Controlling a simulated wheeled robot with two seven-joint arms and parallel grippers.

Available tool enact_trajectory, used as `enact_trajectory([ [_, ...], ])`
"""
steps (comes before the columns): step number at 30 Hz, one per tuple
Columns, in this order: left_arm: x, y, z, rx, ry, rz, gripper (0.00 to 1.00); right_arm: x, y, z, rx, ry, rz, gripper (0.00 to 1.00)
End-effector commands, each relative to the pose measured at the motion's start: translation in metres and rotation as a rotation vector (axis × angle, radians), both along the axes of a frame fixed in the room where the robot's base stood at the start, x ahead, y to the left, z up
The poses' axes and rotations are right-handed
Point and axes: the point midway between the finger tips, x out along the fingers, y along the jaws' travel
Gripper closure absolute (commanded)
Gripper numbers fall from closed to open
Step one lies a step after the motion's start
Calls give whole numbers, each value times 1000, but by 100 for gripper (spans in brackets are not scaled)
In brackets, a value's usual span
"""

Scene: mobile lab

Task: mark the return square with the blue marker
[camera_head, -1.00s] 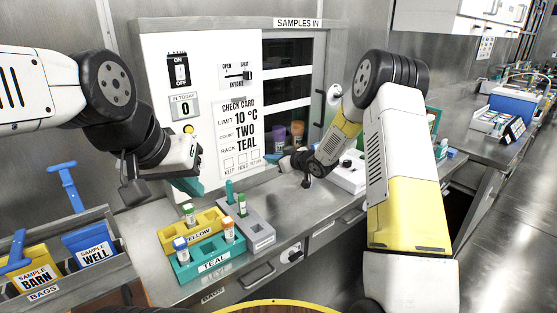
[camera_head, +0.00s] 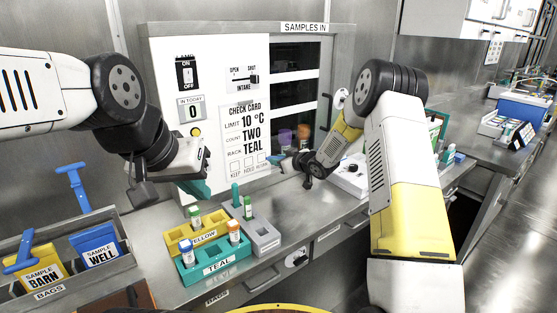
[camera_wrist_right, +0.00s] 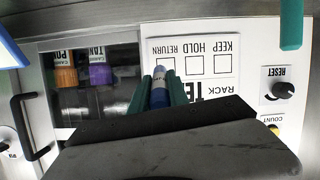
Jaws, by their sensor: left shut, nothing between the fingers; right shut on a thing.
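The check card (camera_head: 243,135) is on the white panel, with three small squares in a row at its bottom. In the right wrist view the card appears upside down. There the return square (camera_wrist_right: 166,63) is partly hidden behind the blue marker (camera_wrist_right: 158,92), while the hold square (camera_wrist_right: 194,66) and the keep square (camera_wrist_right: 222,64) look blank. My right gripper (camera_wrist_right: 160,92) is shut on the marker, its tip pointing at the return square; I cannot tell whether it touches. My left gripper (camera_head: 197,187) is shut and empty, left of the card and above the racks.
A yellow rack (camera_head: 185,245) and a teal rack (camera_head: 200,272) with capped tubes stand on the counter below, beside a grey rack (camera_head: 263,236). Bins with sample bags (camera_head: 98,252) are at left. Orange and purple tubes (camera_wrist_right: 100,75) stand behind the window. Bare counter lies at centre.

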Motion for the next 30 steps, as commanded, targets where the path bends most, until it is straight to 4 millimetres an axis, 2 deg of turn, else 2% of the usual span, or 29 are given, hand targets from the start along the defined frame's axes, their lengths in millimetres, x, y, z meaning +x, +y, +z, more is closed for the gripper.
enact_trajectory([
  [24, 0, 0, 0, 0, 0, 0, 100, 13, 10, 0, 0, 0, 1, 100],
  [30, 0, 0, 0, 0, 0, 0, 100, 11, 14, 0, 1, 0, 2, 100],
])
